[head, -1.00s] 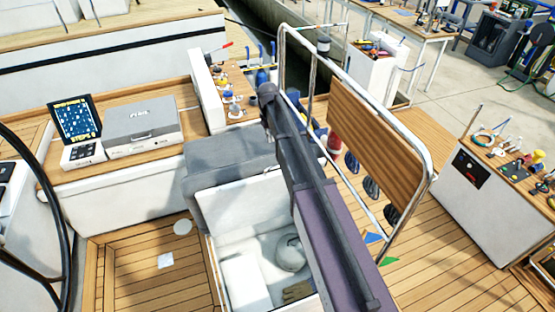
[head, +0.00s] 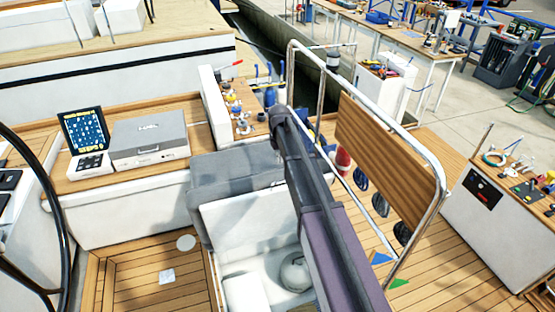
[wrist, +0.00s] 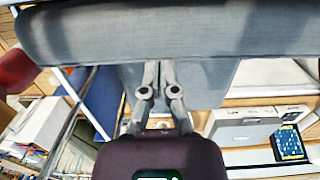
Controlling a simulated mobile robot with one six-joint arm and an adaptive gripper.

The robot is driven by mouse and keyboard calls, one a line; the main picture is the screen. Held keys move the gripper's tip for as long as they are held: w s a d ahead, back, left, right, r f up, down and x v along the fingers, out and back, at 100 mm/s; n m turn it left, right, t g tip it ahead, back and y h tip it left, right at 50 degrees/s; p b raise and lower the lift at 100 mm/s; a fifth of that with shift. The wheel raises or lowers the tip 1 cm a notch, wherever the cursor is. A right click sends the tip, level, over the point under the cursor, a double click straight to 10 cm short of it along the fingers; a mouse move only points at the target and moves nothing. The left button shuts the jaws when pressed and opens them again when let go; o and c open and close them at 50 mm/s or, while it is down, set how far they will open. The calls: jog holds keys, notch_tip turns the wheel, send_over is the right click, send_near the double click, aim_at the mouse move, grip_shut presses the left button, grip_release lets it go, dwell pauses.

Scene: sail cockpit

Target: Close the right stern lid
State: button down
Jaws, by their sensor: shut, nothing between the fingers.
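The right stern lid (head: 255,225) stands open in the head view, its white inner face leaning back and its grey cushioned side (head: 222,178) behind. Below it is the open white locker (head: 265,262), with a round white thing (head: 295,272) inside. My arm crosses in front of the locker's right part and hides it. My gripper (wrist: 160,68) shows in the wrist view, fingers together and empty. Its tips are close to a long grey padded piece (wrist: 170,30), which looks like the lid's cushion; I cannot tell whether they touch. The head view does not show my gripper.
A steel rail with a wooden board (head: 385,150) stands right of my arm. A grey case (head: 150,138) and a tilted screen (head: 85,130) sit on the left bench. A steering wheel (head: 60,215) is at the far left. Teak floor (head: 140,285) lies left of the locker.

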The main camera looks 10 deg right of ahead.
aim_at(279, 177)
jog(key=shift+s+f+b, duration=0.1)
jog(key=shift+f+b, duration=3)
jog(key=shift+f, duration=0.3)
jog(key=shift+s+d+f, duration=0.15)
jog(key=shift+s+d, duration=0.05)
jog(key=shift+s, duration=0.8)
jog(key=shift+s+d+f, duration=0.1)
jog(key=shift+s+d, duration=0.1)
jog(key=shift+s, duration=0.75)
